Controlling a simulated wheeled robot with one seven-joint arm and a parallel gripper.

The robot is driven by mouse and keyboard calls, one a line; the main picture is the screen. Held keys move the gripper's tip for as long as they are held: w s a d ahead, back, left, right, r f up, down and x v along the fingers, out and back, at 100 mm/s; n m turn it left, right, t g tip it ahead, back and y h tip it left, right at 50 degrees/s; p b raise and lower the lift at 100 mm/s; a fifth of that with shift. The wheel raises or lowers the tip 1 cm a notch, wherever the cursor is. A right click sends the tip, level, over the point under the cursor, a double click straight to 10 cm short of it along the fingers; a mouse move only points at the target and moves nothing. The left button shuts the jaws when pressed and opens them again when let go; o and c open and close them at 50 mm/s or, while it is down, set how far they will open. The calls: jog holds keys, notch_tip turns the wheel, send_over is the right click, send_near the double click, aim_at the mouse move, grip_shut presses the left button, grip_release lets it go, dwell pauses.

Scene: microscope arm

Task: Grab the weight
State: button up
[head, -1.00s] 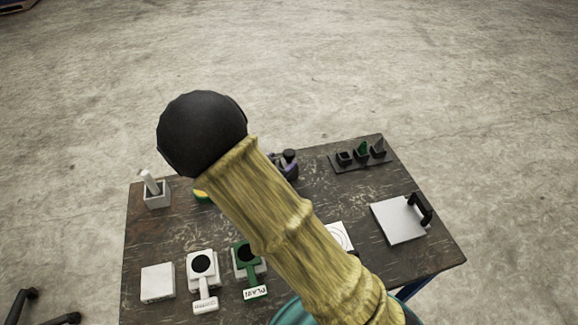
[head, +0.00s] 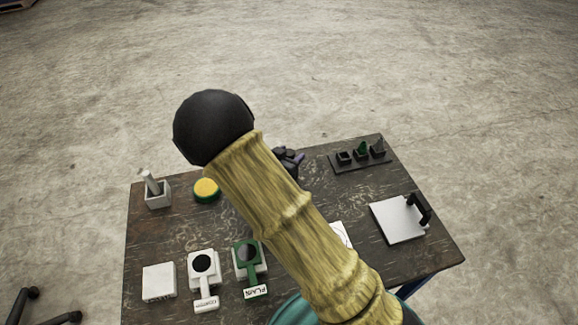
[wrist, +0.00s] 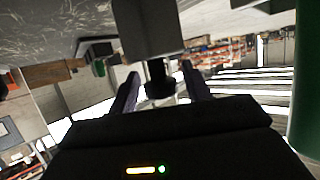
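My gripper (head: 290,158) is mostly hidden behind my arm in the head view; dark purple parts of it show over the back of the table. In the wrist view my gripper (wrist: 158,85) has its two dark fingers spread. Between them is a black knob (wrist: 158,78) below a grey block (wrist: 148,28) in the picture, with gaps showing on both sides. This block may be the weight, but I cannot tell for sure. My arm hides that area in the head view.
The dark table (head: 165,232) holds a yellow-topped green disc (head: 206,189), a white holder (head: 157,195), a green paddle-shaped piece (head: 248,260), a white one (head: 203,266), a white box (head: 158,281), a white slab with black handle (head: 398,220) and a black rack (head: 360,161).

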grip_shut()
dwell(1.1)
jog(key=shift+r, duration=0.1)
